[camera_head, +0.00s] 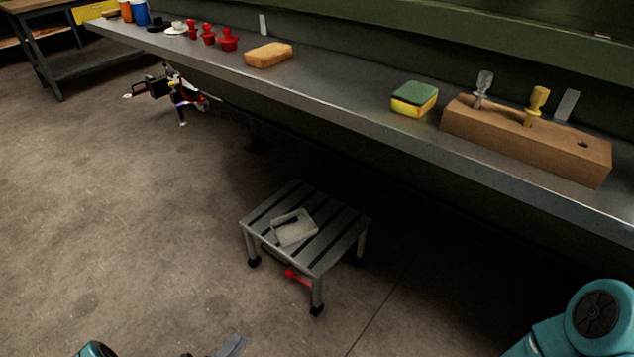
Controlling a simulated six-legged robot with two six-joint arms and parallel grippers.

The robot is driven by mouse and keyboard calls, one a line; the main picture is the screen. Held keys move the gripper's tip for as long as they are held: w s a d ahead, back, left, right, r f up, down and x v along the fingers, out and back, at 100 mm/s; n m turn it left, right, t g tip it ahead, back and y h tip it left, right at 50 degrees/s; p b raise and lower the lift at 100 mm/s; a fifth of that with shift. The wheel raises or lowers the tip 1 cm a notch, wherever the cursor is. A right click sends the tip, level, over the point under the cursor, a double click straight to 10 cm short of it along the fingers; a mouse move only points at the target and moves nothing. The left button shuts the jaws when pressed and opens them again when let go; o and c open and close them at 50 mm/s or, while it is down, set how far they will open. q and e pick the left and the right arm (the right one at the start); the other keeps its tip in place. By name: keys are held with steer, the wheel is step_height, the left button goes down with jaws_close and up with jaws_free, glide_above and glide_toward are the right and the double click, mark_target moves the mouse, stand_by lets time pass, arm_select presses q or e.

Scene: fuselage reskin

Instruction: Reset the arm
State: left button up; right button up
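Only the grey tip of my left gripper (231,346) shows at the bottom edge, left of centre, over the bare floor. A bit of my teal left arm shows to its left. Most of this gripper is cut off by the frame, so I cannot tell whether it is open or shut. It is apart from the step stool (340,226). My teal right arm shows at the bottom right corner, below the shelf. Its gripper is out of view.
A long grey shelf (340,105) crosses the view, bearing a wooden block (480,128) with tools, a green-yellow sponge (414,98), a tan block (268,54) and red pieces (228,40). A pale tray (294,230) lies on the stool.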

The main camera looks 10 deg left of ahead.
arm_select(q)
steer(key=s+d+r+m+g+h+p, duration=0.1)
steer(key=d+r+m+g+h+p, duration=0.3)
steer(key=d+r+m+g+p, duration=0.45)
steer(key=s+d+r+m+g+h+p, duration=0.2)
steer(key=d+r+m+g+h+p, duration=0.3)
steer(key=d+r+g, duration=0.65)
steer(key=s+d+r+m+g+y+p, duration=0.3)
steer(key=s+r+m+g+y+p, duration=0.3)
steer(key=s+r+m, duration=0.55)
steer(key=s+a+f+m+t+y+p, duration=0.1)
steer(key=s+a+f+m+y+p, duration=0.2)
steer(key=m+y, duration=0.6)
steer(key=w+a+f+m+t+b, duration=0.1)
steer(key=w+a+f+m+t, duration=0.2)
steer(key=w+m+t, duration=0.3)
steer(key=w+a+m, duration=0.1)
steer(key=m, duration=0.4)
steer(key=shift+f+t, duration=0.2)
steer(key=shift+t, duration=0.2)
arm_select(e)
step_height(320, 180, up, 23)
steer(key=shift+s+a+f, duration=0.2)
steer(key=shift+s+a, duration=0.2)
